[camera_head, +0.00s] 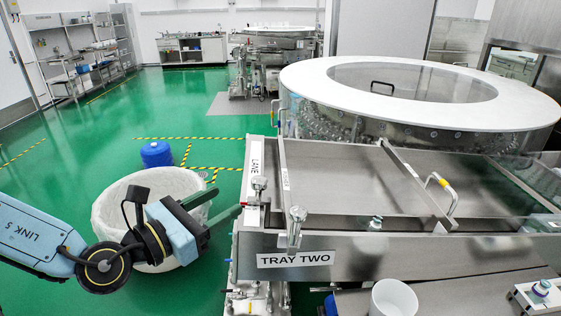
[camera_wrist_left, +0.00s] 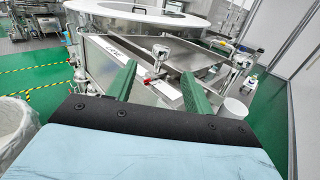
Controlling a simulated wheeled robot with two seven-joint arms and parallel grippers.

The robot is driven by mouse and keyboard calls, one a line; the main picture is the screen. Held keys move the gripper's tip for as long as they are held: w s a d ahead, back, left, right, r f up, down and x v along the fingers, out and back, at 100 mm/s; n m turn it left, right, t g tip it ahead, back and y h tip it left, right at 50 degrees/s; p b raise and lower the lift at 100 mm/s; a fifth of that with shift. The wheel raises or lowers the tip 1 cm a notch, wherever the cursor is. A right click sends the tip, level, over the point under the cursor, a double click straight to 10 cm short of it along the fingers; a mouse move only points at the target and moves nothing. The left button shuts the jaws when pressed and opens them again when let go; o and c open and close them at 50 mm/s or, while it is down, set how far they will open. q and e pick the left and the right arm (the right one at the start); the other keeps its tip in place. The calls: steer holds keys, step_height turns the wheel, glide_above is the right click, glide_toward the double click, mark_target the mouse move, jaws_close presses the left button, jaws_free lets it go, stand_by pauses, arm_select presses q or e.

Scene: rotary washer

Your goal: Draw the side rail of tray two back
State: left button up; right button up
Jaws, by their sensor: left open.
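Tray two (camera_head: 350,262) is a steel tray with a "TRAY TWO" label on its front face. Along its left side runs a metal side rail (camera_head: 285,172), with a silver knob (camera_head: 298,213) at its near end. A "LANE" plate (camera_head: 256,165) and another knob (camera_head: 259,184) are at the left edge. My left gripper (camera_head: 238,203) is open and empty, just left of this edge. In the left wrist view, its green fingers (camera_wrist_left: 158,85) are spread, with a knob (camera_wrist_left: 160,52) and a red piece (camera_wrist_left: 150,77) beyond and between them; contact cannot be told. My right gripper is not in view.
A large round washer with a white ring (camera_head: 520,108) stands behind the tray. A white bin (camera_head: 115,208) is behind my left arm. A white cup (camera_head: 393,298) is in front.

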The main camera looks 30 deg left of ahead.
mark_target(264, 176)
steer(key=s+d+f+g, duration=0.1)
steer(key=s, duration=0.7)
arm_select(q)
steer(key=x, duration=0.6)
steer(key=shift+w+d+r+p, duration=0.15)
steer(key=shift+w+r+p, duration=0.15)
steer(key=shift+p, duration=0.1)
steer(key=p+x, duration=0.1)
steer(key=x, duration=0.3)
steer(key=shift+w+p, duration=0.15)
steer(key=shift+p, duration=0.15)
steer(key=shift+w+d+f, duration=0.2)
steer(key=shift+w, duration=0.4)
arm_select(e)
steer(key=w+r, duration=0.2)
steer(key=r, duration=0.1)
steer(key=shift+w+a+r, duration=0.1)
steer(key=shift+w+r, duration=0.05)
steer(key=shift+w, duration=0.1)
arm_select(q)
steer(key=shift+c, duration=0.2)
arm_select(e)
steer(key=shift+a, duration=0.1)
arm_select(q)
jaws_close()
steer(key=shift+w+a, duration=0.1)
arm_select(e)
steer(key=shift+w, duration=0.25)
